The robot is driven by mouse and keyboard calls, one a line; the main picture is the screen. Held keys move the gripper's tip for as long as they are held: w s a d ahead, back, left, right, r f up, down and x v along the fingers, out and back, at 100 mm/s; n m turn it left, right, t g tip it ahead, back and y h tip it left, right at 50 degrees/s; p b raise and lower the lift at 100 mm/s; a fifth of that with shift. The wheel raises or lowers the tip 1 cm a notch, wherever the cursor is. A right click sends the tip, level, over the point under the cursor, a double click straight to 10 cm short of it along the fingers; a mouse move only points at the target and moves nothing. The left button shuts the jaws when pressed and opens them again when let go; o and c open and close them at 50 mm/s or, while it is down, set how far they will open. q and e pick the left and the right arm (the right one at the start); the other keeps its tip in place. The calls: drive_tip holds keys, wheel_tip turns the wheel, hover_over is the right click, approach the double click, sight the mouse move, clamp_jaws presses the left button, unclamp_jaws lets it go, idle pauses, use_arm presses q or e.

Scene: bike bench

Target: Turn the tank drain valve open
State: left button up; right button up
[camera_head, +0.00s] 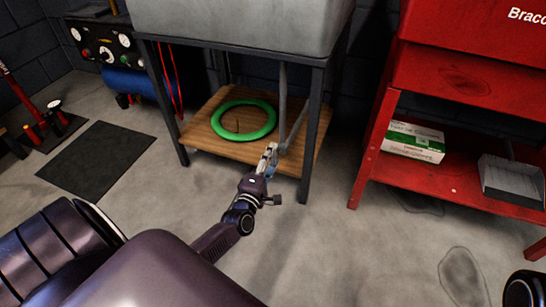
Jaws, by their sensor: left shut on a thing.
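The grey tank (240,22) sits on a dark metal stand. Its drain pipe (283,95) runs down below it toward the wooden shelf. My left gripper (271,153) reaches in from the lower left to the pipe's lower end and is shut on the drain valve there. The fingers mostly hide the valve, so its handle angle cannot be told. My right gripper is not in view.
A green ring (228,133) lies on the wooden shelf (200,139) behind my gripper. The stand's front leg (312,140) is close on the right. A red workbench (470,197) holds a box (415,142) and a grey tray (511,180).

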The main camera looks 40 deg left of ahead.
use_arm(q)
drive_tip(key=o, duration=1.2)
drive_tip(key=shift+w+d+r, duration=0.1)
drive_tip(key=shift+d+r, duration=0.15)
drive_tip(key=shift+c, duration=0.2)
drive_tip(key=shift+a+f, duration=0.1)
drive_tip(key=v, duration=1.2)
